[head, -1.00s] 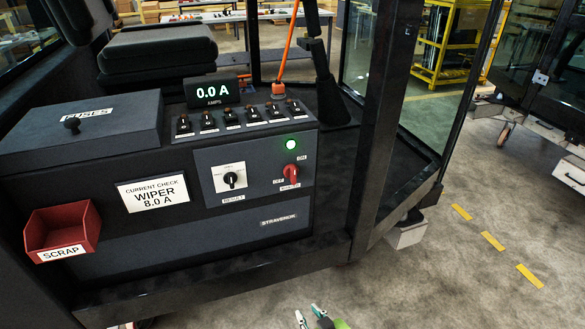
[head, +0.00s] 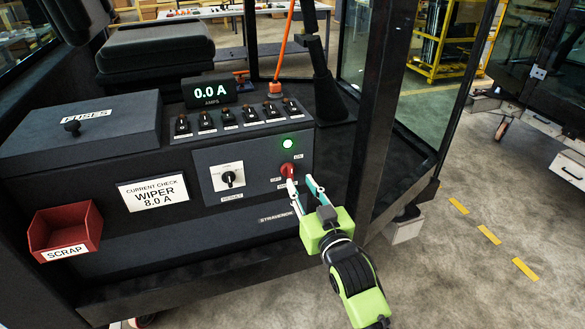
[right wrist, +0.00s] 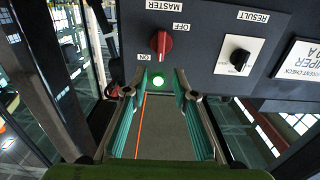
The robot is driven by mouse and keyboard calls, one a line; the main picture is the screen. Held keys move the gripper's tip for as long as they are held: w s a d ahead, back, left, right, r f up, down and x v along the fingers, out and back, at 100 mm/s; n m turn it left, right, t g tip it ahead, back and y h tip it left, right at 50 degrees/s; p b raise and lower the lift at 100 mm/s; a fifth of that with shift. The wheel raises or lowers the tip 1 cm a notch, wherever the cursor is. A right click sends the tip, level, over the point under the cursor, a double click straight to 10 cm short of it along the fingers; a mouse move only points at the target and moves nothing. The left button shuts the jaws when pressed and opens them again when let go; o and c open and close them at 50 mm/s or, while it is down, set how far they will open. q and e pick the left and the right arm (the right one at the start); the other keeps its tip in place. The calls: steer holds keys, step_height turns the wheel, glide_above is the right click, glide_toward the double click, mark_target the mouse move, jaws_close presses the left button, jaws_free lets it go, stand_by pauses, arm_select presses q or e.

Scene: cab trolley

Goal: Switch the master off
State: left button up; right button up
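The red master knob (head: 288,170) sits on the dark front panel, below a lit green lamp (head: 288,143). In the right wrist view the knob (right wrist: 162,44) stands between the ON and OFF labels, its pointer upright in that picture, under the MASTER label. My right gripper (head: 302,184) is open in front of the panel, its fingertips close to the knob; contact cannot be told. My left gripper is not in view.
A black result knob (head: 230,178) is left of the master knob. A row of toggle switches (head: 230,118) and a 0.0 A display (head: 211,92) are above. A red scrap bin (head: 65,232) hangs at left. A dark cab post (head: 378,120) stands right of the panel.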

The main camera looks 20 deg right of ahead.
mark_target(292, 169)
steer(key=w, duration=0.7)
steer(key=shift+w+a+p, duration=0.1)
steer(key=shift+a+p, duration=0.05)
steer(key=shift+p, duration=0.2)
steer(key=shift+c, duration=0.4)
jaws_close()
